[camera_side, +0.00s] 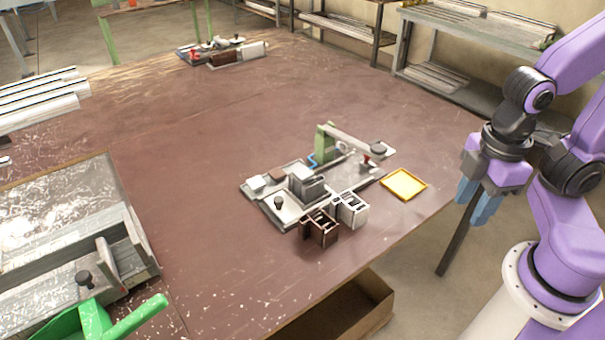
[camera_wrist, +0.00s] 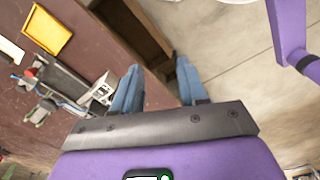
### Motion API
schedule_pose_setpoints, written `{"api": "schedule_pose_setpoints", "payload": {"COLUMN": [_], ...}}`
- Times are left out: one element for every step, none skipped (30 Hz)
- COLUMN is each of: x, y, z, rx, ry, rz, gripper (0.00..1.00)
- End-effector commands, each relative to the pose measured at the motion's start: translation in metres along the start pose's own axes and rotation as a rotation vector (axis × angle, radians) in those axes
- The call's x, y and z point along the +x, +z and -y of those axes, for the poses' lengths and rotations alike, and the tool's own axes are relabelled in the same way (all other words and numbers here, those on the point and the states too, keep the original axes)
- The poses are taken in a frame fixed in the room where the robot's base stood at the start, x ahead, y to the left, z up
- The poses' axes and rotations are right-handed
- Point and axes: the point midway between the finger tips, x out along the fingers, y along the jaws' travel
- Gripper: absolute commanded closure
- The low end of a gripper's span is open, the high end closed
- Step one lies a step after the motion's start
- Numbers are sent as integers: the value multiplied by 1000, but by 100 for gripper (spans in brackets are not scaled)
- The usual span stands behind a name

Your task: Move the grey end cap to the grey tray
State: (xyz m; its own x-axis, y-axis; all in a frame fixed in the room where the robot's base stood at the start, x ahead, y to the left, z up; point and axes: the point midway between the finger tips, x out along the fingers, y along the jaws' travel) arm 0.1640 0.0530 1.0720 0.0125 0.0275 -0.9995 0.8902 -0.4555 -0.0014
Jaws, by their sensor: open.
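My gripper (camera_side: 474,205) is open and empty, to the right of the bench edge in the side view. Its blue fingers stand apart in the wrist view (camera_wrist: 157,68). A grey ribbed block (camera_side: 306,184) sits on the clamp fixture (camera_side: 286,208). A pale grey slotted piece (camera_side: 352,209) stands at the fixture's front edge and also shows in the wrist view (camera_wrist: 101,88). I cannot tell which of these two is the grey end cap. The small tray (camera_side: 404,184) beside the fixture is yellow, also in the wrist view (camera_wrist: 47,31); I see no clearly grey tray.
A dark brown slotted piece (camera_side: 320,229) stands beside the pale one. A green clamp arm (camera_side: 325,143) rises at the fixture's back. An open brown box (camera_side: 345,310) is below the bench edge. The bench (camera_side: 190,160) is clear left of the fixture.

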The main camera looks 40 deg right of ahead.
Motion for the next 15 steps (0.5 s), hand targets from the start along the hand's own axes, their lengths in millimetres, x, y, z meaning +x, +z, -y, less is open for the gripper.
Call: {"api": "schedule_pose_setpoints", "payload": {"x": [0, 0, 0, 0, 0, 0, 0, -1, -1, -2, -3, -4, -4, -5, -6], "y": [0, 0, 0, 0, 0, -1, -3, -6, -11, -16, -22, -32, -41, -50, -63], "z": [0, 0, 0, 0, 0, 0, -1, -3, -5, -8, -11, -16, -21, -26, -34], "rx": [0, 0, 0, 0, 0, -1, -3, -5, -10, -17, -25, -37, -49, -61, -79], "ry": [0, 0, 0, 0, 0, 0, 0, 0, 1, 1, 1, 2, 2, 2, 3], "rz": [0, 0, 0, 0, 0, 0, 0, 1, 2, 3, 4, 5, 6, 8, 9], "gripper": [57, 57, 57, 54, 44, 42, 42, 42, 42, 42, 42, 42, 42, 42, 42]}}
